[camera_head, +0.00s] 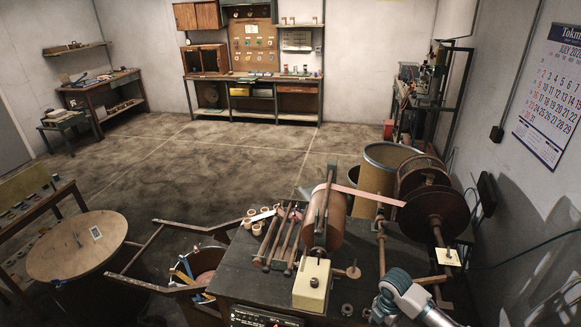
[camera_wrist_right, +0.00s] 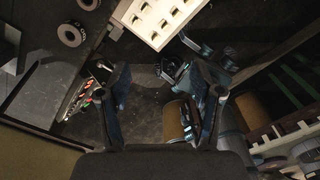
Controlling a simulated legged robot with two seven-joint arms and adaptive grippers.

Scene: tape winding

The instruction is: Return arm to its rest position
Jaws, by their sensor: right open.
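My right arm (camera_head: 402,297) comes in at the bottom right of the head view, beside the right part of the dark winding bench (camera_head: 245,268); its gripper is not visible there. In the right wrist view my right gripper (camera_wrist_right: 163,78) is open, its two dark fingers spread with nothing between them. On the bench stand a brown roll (camera_head: 328,222) and a large dark reel (camera_head: 436,214). A pinkish strip of tape (camera_head: 370,195) runs between them. My left gripper is in neither view.
A cream box (camera_head: 312,286) stands at the bench front. Loose rings (camera_wrist_right: 73,33) and a white slotted block (camera_wrist_right: 158,18) show in the right wrist view. A tan drum (camera_head: 378,180) stands behind the bench. A round wooden table (camera_head: 75,250) is at left. The floor beyond is clear.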

